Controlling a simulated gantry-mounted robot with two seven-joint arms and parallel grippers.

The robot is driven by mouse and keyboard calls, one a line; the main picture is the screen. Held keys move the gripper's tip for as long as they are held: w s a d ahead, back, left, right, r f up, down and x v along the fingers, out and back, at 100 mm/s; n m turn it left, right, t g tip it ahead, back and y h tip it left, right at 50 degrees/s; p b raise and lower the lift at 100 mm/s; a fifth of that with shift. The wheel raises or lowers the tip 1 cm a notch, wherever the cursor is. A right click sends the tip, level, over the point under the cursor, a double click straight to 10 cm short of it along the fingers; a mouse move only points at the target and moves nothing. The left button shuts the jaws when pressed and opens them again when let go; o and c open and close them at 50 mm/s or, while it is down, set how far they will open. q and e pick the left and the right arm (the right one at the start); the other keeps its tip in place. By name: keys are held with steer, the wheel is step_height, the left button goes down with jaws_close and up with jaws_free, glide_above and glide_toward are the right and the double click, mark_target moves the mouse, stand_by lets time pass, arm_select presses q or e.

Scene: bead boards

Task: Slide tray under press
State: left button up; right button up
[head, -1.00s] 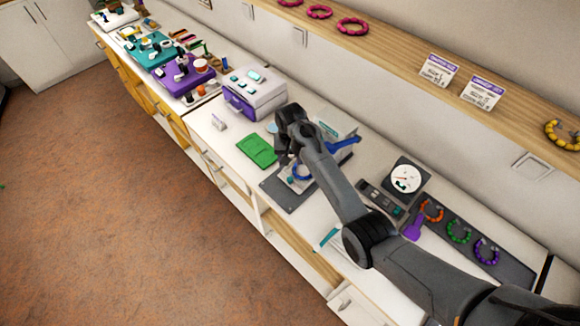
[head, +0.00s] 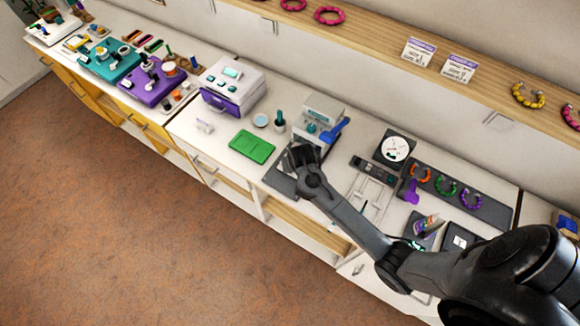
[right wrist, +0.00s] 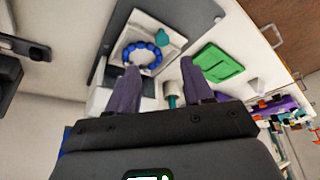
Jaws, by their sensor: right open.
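The press (head: 322,113), a white machine with a blue lever (head: 336,130) and a teal part, stands at the back of the counter. A dark grey plate (head: 279,182) lies in front of it. In the right wrist view a blue bead bracelet (right wrist: 141,54) lies on a small white tray (right wrist: 122,44), with a teal knob (right wrist: 171,37) beside it. My arm hides the tray in the head view. My right gripper (head: 299,157) is just in front of the press, over the plate. Its fingers (right wrist: 160,68) are apart and empty, near the bracelet. My left gripper is out of view.
A green mat (head: 252,147) and a teal-topped bottle (head: 279,121) are left of the press. A purple-fronted white box (head: 233,88) stands farther left. A dial (head: 395,148) and a dark board with bracelets (head: 460,193) are to the right.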

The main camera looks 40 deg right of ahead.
steer(key=x, duration=0.5)
steer(key=b+x, duration=0.1)
steer(key=x, duration=0.4)
steer(key=shift+w+a+r+b, duration=0.1)
steer(key=shift+w+b, duration=0.15)
steer(key=shift+b, duration=0.05)
jaws_close()
